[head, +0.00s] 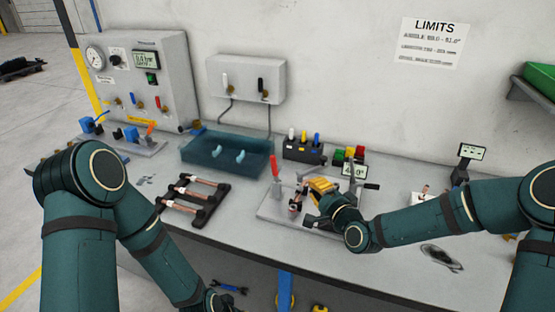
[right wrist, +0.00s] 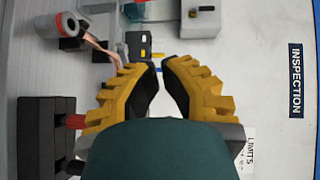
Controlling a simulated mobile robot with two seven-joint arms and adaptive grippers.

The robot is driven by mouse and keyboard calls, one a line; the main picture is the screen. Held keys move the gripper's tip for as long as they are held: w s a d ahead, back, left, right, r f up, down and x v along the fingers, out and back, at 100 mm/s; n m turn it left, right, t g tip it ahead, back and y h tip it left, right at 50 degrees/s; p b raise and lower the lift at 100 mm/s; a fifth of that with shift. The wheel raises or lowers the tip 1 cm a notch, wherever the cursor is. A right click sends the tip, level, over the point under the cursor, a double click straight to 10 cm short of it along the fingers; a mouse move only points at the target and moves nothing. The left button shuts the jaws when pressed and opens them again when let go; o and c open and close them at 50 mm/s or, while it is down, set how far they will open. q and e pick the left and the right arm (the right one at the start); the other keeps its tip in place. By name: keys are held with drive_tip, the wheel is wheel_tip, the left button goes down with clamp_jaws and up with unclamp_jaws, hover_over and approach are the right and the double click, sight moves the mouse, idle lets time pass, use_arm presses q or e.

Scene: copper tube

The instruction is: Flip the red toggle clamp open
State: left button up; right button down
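The red toggle clamp handle (head: 275,166) stands upright at the left part of a pale fixture plate (head: 268,208) on the bench. A short copper tube (head: 296,203) shows on the fixture, right of the handle. My right gripper (head: 318,186), with yellow fingers, is over the fixture, to the right of the red handle and apart from it. In the right wrist view its fingertips (right wrist: 160,65) are nearly together, with nothing seen between them. A copper piece (right wrist: 97,42) passes beside the left-hand finger there.
A rack of copper tubes (head: 193,200) lies left of the fixture. Behind are a blue translucent tray (head: 228,155), a black holder with coloured handles (head: 303,150) and coloured blocks (head: 350,153). A black-tipped lever (head: 371,186) is beside my right gripper.

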use_arm(q)
drive_tip(key=shift+w+a, duration=0.2)
drive_tip(key=shift+w, duration=0.2)
use_arm(e)
drive_tip(key=shift+w+a, duration=0.2)
drive_tip(key=shift+w, duration=0.15)
drive_tip(key=shift+r, duration=0.1)
hover_over(284, 184)
drive_tip(key=d, duration=0.3)
drive_tip(key=shift+s+d+f, duration=0.2)
drive_tip(key=shift+s+f, duration=0.25)
drive_tip(key=shift+f, duration=0.1)
drive_tip(key=shift+w+a+f, duration=0.1)
drive_tip(key=shift+w+a, duration=0.05)
drive_tip(key=shift+a, duration=0.4)
drive_tip(key=shift+w+a+f, duration=0.1)
drive_tip(key=shift+a, duration=0.45)
use_arm(q)
drive_tip(key=shift+w+r+p, duration=0.1)
drive_tip(key=shift+r+p, duration=0.2)
drive_tip(key=shift+r, duration=0.05)
use_arm(e)
drive_tip(key=shift+w+a, duration=0.2)
drive_tip(key=shift+a, duration=0.35)
use_arm(q)
drive_tip(key=shift+r, duration=0.1)
use_arm(e)
drive_tip(key=shift+a, duration=0.1)
